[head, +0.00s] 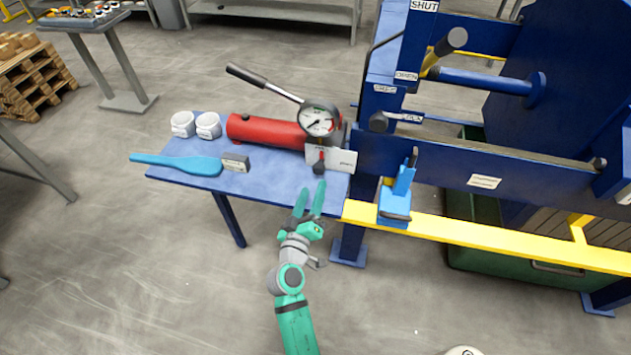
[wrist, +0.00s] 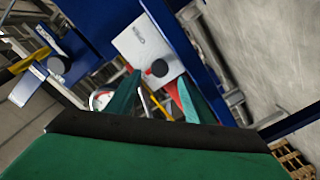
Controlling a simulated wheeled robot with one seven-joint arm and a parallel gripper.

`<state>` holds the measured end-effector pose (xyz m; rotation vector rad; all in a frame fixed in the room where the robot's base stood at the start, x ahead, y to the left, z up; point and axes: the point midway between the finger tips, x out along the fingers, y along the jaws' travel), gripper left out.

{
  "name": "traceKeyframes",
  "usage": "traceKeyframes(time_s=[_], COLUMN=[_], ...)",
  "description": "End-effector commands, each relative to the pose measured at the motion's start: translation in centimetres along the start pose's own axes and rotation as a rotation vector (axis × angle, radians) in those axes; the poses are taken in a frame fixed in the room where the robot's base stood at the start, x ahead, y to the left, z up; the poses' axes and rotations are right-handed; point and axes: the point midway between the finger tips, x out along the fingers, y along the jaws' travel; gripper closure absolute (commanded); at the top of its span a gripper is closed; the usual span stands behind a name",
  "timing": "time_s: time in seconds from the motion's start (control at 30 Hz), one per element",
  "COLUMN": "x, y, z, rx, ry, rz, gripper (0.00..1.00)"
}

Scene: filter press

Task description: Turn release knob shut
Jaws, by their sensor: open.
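The release knob (head: 319,167) is small and dark, with a red part above it in the head view. It sits on the front of the pale block at the right end of the red hand pump (head: 268,131). In the wrist view the knob (wrist: 158,68) is a black round cap on the pale plate, between the lines of my fingers. My gripper (head: 312,187) is open and empty, its green fingers pointing at the knob from the front. The fingers look just short of it; I cannot tell whether they touch. The knob's turn position is unclear.
A pressure gauge (head: 318,120) and a long pump handle (head: 263,82) stand above the block. The blue press frame (head: 450,160) stands close on the right.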

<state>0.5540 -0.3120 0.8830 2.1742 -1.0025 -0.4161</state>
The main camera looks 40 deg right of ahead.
Motion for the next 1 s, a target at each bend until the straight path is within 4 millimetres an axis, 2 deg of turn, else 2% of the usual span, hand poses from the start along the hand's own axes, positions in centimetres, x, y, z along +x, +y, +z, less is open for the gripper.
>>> traceKeyframes(time_s=[0.1,0.3,1.0], x=[-2.0,-3.8,-4.1], y=[0.0,0.0,0.1], z=[0.0,0.0,0.1], rx=[0.000,0.000,0.001], ry=[0.000,-0.001,-0.002], rz=[-0.001,0.000,0.001], gripper=[0.52,0.52,0.52])
